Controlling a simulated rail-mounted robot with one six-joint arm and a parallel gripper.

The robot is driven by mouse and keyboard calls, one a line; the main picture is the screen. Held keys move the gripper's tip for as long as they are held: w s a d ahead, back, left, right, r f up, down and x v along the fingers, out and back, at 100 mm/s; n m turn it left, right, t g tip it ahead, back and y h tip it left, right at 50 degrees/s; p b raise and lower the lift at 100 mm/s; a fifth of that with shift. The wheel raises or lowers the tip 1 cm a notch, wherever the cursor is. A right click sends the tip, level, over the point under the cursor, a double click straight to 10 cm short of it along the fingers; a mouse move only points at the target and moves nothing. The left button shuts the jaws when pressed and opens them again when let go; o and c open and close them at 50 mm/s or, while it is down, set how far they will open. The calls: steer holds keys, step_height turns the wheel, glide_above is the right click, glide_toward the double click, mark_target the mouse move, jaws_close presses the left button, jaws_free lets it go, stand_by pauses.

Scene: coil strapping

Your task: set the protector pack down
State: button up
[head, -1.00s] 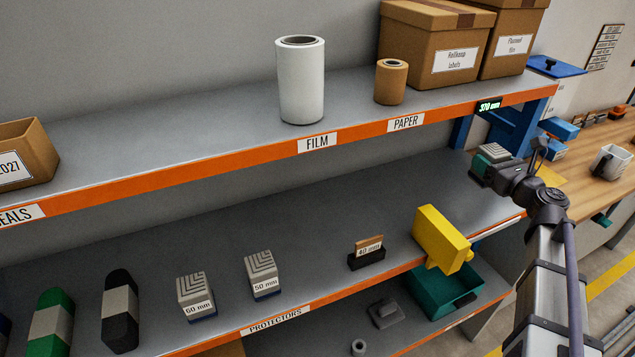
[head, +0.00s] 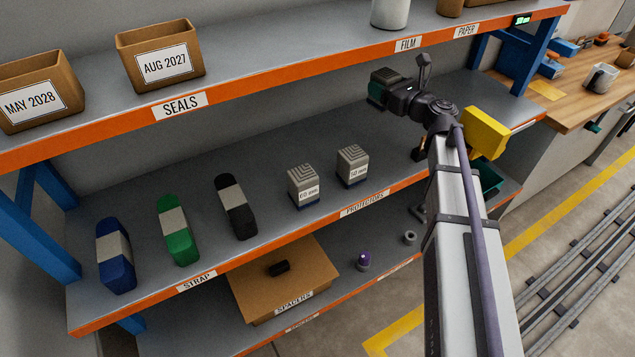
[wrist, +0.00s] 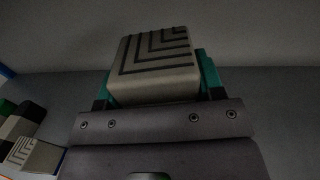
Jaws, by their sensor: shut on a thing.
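My gripper (head: 384,88) is shut on a grey protector pack (wrist: 155,65) with dark chevron lines on top. The teal fingers clasp it from both sides in the wrist view. In the head view the gripper is in the air over the middle shelf (head: 265,165), below the upper shelf's front edge; the held pack is hard to make out there. Two similar grey packs stand on the middle shelf above the PROTECTORS label (head: 365,204): a left pack (head: 303,184) and a right pack (head: 352,164). Free shelf to the right is partly hidden by my arm.
Black (head: 236,207), green (head: 178,230) and blue (head: 115,255) strap rolls stand left of the packs. A yellow block (head: 487,132) is right of my arm. The upper shelf edge (head: 290,80) runs close above the gripper. Shelf behind the packs is clear.

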steer(key=shift+s+f, duration=0.2)
steer(key=shift+s, duration=0.05)
steer(key=s+d+f+m+t+h+b, duration=0.1)
steer(key=s+d+f+m+h+b, duration=0.2)
steer(key=s, duration=0.4)
steer(key=shift+n+y, duration=0.5)
steer(key=shift+n, duration=0.2)
steer(key=f+b, duration=0.7)
steer(key=d+f+b, duration=0.1)
steer(key=f+b, duration=0.2)
steer(key=b, duration=0.1)
steer(key=shift+w+f, duration=0.2)
steer(key=shift+f, duration=0.15)
steer(key=shift+r, duration=0.3)
steer(key=shift+f, duration=0.25)
steer(key=o, duration=1.1)
steer(key=shift+r, duration=0.1)
steer(key=shift+o, duration=0.2)
